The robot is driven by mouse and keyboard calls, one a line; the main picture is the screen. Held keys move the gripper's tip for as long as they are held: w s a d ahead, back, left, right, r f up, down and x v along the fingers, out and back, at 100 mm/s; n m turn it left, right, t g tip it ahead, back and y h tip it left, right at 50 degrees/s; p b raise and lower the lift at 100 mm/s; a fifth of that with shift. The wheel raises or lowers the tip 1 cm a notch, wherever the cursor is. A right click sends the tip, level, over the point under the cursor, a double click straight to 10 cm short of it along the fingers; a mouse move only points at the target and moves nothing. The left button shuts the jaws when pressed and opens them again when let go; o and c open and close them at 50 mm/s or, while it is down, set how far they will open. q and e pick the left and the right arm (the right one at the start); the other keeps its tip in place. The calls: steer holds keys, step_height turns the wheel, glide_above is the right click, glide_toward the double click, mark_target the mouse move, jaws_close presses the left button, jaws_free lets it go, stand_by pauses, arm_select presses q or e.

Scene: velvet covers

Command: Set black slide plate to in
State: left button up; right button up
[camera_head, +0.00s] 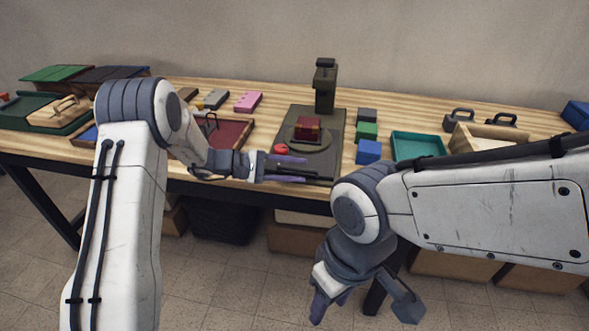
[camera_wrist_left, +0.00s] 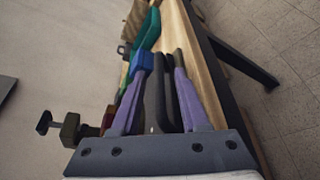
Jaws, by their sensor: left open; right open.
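A dark grey-black base plate (camera_head: 334,123) lies on the table with a round disc, a dark red block (camera_head: 307,128) and a post on it. I cannot tell which part of it is the black slide plate. My left gripper (camera_head: 298,170) is open at the front edge of this base, just below a red knob (camera_head: 281,149). In the left wrist view, dark upright bars (camera_wrist_left: 158,95) stand between the purple fingers (camera_wrist_left: 155,90); I cannot tell if the fingers touch them. My right gripper (camera_head: 362,306) is open and empty, low in front of the table.
Blue (camera_head: 368,152) and green blocks stand right of the base, beside a teal tray (camera_head: 418,145). A dark red tray (camera_head: 232,132) is to the left, partly behind my left arm. A wooden box (camera_head: 460,137) and black-handled weights are at the right.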

arm_select(q)
steer(key=shift+c, duration=0.2)
jaws_close()
steer(key=shift+f, duration=0.1)
stand_by(1.1)
